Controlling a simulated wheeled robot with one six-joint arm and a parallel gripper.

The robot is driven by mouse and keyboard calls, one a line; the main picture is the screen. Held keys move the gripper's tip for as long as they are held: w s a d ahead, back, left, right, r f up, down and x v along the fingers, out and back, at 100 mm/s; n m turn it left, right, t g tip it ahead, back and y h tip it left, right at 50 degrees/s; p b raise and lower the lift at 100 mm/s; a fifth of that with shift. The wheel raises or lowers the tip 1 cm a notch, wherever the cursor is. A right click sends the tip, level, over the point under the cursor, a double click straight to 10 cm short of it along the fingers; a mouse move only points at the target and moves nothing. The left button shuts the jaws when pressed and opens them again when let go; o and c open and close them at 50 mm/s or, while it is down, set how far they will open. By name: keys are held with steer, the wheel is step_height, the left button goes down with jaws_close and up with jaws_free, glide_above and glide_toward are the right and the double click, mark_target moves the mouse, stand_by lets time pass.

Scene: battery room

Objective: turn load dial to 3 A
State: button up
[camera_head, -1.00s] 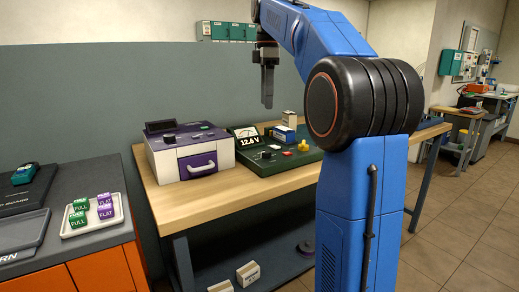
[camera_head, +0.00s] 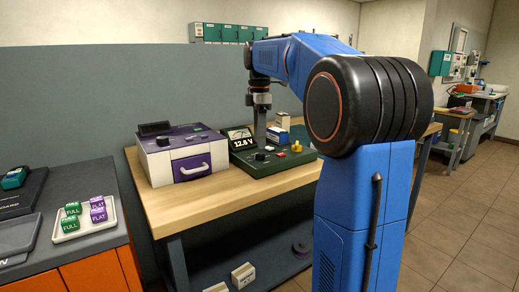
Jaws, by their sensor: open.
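The load tester (camera_head: 258,168) is a dark green box on the wooden bench, with a meter and a "12.8 V" readout (camera_head: 243,143). A black knob (camera_head: 260,156), which looks like the load dial, sits on its front part; its setting is too small to read. My gripper (camera_head: 260,145) points down over the tester, its fingertips just above or behind the black knob. The fingers overlap in this view, so the gap between them and any contact with the knob cannot be seen. I see nothing held, and the gripper is open.
A purple and white unit (camera_head: 180,155) stands close on the left. Small boxes (camera_head: 280,127) stand behind. The bench front (camera_head: 215,202) is clear.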

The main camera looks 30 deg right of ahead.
mark_target(260, 153)
steer(key=shift+f, duration=2.25)
steer(key=c, duration=1)
